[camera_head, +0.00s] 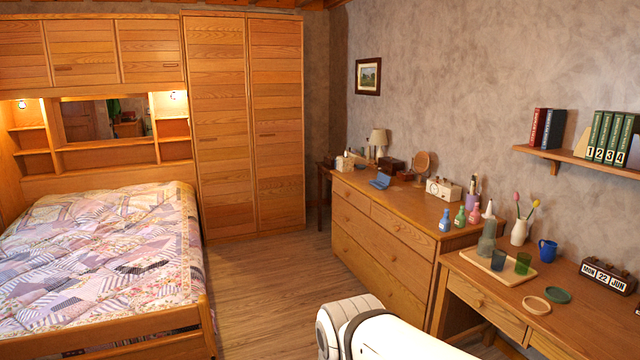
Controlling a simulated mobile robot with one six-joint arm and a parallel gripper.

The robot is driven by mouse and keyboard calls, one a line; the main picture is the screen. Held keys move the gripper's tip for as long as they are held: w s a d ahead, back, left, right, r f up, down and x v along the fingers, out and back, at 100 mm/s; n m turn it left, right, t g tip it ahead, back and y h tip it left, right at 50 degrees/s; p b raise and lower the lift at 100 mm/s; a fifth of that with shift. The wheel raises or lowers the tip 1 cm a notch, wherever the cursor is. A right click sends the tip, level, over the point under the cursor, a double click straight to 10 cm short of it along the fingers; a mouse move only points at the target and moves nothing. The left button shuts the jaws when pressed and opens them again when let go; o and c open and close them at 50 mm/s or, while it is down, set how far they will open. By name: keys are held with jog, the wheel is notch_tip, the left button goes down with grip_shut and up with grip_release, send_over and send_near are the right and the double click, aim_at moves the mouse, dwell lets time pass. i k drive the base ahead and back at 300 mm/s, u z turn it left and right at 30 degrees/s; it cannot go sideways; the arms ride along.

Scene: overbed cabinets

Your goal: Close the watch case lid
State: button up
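On the far part of the dresser top, a small blue item (380,181) looks like a case with its lid raised. Behind it stands a dark brown box (392,166), and a lower brown box (405,175) sits to its right. All are small at this distance, and I cannot tell for sure which one is the watch case. A white part of my own body shows at the bottom centre. My gripper is not in view.
The dresser (385,235) stands along the right wall, with a cream radio (443,189), a round mirror and several bottles on top. A desk (560,320) is nearer at right. The bed (100,260) fills the left. Wooden floor (280,270) between is clear.

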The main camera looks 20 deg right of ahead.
aim_at(385, 179)
jog(key=z, duration=0.2)
jog(key=i, duration=5.6)
jog(key=z, duration=3.1)
